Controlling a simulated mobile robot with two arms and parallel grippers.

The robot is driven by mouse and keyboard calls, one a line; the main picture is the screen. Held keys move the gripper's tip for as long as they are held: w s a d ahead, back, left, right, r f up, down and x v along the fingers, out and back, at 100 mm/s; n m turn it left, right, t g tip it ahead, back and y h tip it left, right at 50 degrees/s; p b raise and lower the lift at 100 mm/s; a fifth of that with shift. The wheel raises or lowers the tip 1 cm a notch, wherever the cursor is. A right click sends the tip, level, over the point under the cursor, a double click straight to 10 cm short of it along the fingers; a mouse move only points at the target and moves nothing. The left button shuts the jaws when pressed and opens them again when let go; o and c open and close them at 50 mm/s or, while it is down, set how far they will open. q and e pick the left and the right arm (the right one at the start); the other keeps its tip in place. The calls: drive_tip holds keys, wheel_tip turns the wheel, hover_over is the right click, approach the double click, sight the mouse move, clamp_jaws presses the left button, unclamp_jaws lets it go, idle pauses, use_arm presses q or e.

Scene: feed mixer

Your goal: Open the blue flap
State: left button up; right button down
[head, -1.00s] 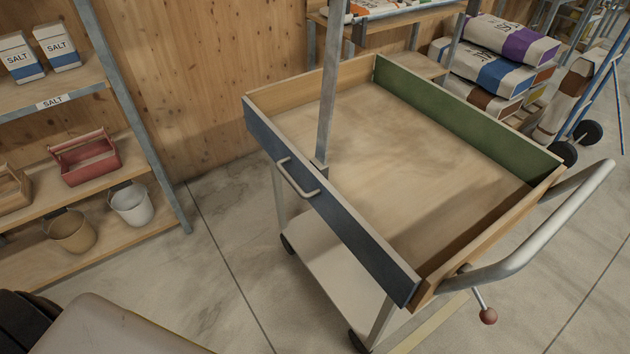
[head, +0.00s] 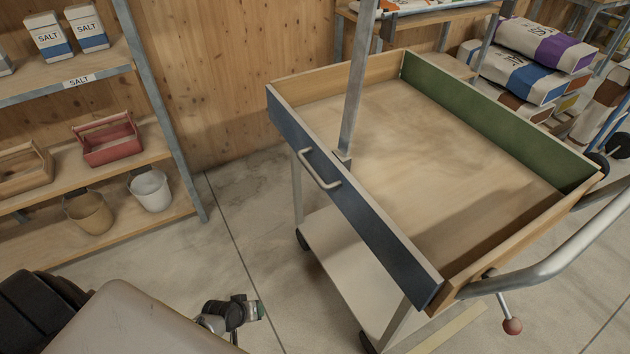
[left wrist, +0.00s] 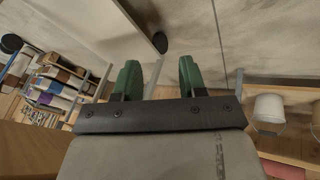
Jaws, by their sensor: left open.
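The blue flap (head: 377,229) is the dark blue front side of a wooden tray on a cart, in the head view. It stands upright, in line with the tray's edge. A pale metal bar handle (head: 318,172) is fixed on its outer face. My left gripper (head: 256,309) shows small at the bottom of the head view, low and to the left of the cart, apart from the flap. In the left wrist view its two green fingers (left wrist: 160,76) are spread with nothing between them. My right gripper is in neither view.
A shelf rack (head: 180,150) with salt boxes, a red toolbox (head: 107,140) and buckets stands at left. A metal post (head: 357,90) rises behind the flap. A push handle (head: 565,255) with a red-knobbed lever (head: 512,326) is at right. Bare floor lies between rack and cart.

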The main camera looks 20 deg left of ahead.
use_arm(q)
drive_tip(key=w+a+r+n+t+h+b, duration=0.1)
drive_tip(key=w+a+r+n+t, duration=0.1)
drive_tip(key=w+r, duration=0.6)
drive_tip(key=n+t+h+b, duration=0.2)
drive_tip(key=t+h+b, duration=0.1)
drive_tip(key=t+h, duration=0.3)
approach(312, 170)
drive_tip(key=g+h, duration=0.1)
drive_tip(key=x, duration=1)
drive_tip(key=shift+w+a+f, duration=0.2)
drive_tip(key=shift+a+f, duration=0.05)
drive_tip(key=shift+a, duration=0.05)
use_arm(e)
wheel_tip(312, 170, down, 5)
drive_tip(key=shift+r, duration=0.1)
use_arm(q)
drive_tip(key=shift+c, duration=0.3)
clamp_jaws()
